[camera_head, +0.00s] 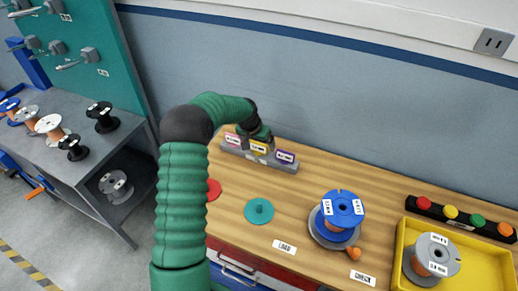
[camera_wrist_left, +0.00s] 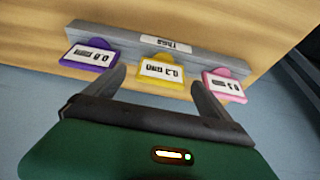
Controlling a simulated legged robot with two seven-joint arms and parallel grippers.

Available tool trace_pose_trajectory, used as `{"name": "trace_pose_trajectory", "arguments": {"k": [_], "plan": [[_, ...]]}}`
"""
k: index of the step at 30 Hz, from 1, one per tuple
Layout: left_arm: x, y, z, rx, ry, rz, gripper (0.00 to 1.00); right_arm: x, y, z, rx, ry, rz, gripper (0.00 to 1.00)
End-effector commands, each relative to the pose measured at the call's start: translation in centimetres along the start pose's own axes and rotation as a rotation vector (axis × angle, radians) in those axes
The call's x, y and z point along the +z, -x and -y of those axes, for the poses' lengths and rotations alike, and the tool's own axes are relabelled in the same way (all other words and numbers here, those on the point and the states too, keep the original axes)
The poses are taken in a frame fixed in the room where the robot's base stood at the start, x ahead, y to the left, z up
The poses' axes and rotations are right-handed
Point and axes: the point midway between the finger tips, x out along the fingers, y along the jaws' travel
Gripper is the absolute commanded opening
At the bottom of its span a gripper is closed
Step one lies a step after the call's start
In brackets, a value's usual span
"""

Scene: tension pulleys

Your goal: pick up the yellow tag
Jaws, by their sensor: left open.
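The yellow tag (camera_head: 259,148) sits in the middle of a grey tag holder (camera_head: 283,166) at the back of the wooden bench, between a pink tag (camera_head: 233,140) and a purple tag (camera_head: 285,156). In the left wrist view the yellow tag (camera_wrist_left: 161,70) shows between the two fingers of my left gripper (camera_wrist_left: 158,88). The fingers are apart and nothing is between them in a grip. In the head view my left gripper (camera_head: 260,138) is just above and behind the yellow tag, partly hidden by its own wrist. My right gripper is not in view.
A teal disc (camera_head: 258,211) and a red disc (camera_head: 213,190) lie on the bench in front of the holder. A blue spool (camera_head: 343,209) stands to the right. A yellow tray (camera_head: 479,255) holds a grey spool. The wall is close behind the holder.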

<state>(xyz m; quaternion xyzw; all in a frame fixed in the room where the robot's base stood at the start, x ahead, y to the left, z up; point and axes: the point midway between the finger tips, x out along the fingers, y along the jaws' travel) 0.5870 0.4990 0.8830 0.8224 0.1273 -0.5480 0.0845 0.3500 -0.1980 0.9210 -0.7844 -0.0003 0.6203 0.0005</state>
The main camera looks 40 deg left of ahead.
Motion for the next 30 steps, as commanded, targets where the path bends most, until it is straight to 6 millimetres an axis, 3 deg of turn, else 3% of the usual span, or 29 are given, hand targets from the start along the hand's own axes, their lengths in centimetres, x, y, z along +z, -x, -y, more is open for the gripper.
{"name": "trace_pose_trajectory", "arguments": {"k": [4, 11, 25, 30], "plan": [[0.0, -2.1, 0.0, 0.000, 0.000, 0.002, 0.94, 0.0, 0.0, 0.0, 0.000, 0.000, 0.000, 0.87], [0.0, -2.1, 0.0, -0.001, 0.000, 0.001, 0.92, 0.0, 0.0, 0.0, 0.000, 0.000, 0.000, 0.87], [0.0, -2.2, 0.0, -0.001, 0.000, 0.001, 0.31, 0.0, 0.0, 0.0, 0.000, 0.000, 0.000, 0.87], [0.0, -2.2, 0.0, -0.001, 0.000, 0.002, 0.29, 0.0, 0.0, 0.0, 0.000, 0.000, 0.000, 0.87]]}}
